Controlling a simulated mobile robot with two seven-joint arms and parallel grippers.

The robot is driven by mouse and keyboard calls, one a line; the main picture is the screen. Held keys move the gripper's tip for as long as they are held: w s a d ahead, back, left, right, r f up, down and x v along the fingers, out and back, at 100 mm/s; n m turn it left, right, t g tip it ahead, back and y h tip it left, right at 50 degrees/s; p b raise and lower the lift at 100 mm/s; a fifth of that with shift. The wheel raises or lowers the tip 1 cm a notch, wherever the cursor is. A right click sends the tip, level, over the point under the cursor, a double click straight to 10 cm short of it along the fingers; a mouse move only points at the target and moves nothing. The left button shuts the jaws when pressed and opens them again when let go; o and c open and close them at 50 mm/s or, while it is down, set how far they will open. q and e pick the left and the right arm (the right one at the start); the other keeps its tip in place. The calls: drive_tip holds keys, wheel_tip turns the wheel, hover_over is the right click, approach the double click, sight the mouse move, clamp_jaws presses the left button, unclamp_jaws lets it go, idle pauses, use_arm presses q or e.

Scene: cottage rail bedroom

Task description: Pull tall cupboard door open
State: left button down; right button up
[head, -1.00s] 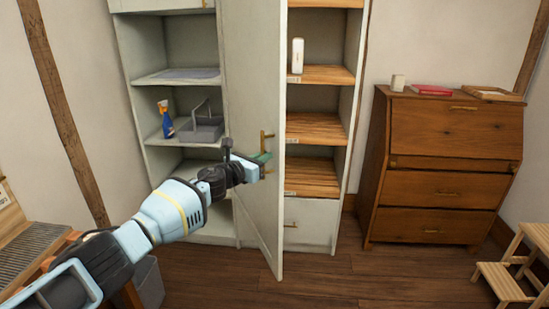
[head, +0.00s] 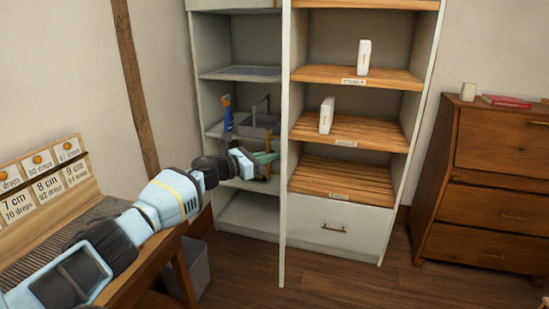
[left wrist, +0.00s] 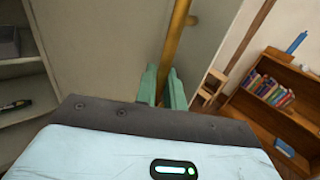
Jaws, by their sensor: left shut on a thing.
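The tall cupboard door (head: 284,215) stands open and shows nearly edge-on in the head view, as a thin pale strip in front of the cupboard. Its pale panel fills the upper left of the left wrist view (left wrist: 100,45). The brass bar handle (left wrist: 177,40) runs down between the green fingers of my left gripper (left wrist: 163,87). The gripper is shut on the handle; in the head view it (head: 266,158) is on the left side of the door. My right gripper is not in view.
The open cupboard holds a blue spray bottle (head: 228,113), a grey caddy (head: 260,127) and white packs (head: 327,115) on wooden shelves. A wooden bureau (head: 480,185) stands at right, a desk with cards (head: 45,185) at left, and a grey bin (head: 195,265) below. Floor before the cupboard is clear.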

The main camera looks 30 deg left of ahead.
use_arm(q)
drive_tip(key=shift+a+r, duration=0.1)
drive_tip(key=c, duration=1.7)
unclamp_jaws()
drive_tip(key=shift+o, duration=0.7)
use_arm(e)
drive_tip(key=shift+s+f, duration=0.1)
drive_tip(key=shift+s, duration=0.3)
use_arm(q)
drive_tip(key=v, duration=0.7)
drive_tip(key=shift+s+a, duration=0.15)
drive_tip(key=shift+s, duration=0.25)
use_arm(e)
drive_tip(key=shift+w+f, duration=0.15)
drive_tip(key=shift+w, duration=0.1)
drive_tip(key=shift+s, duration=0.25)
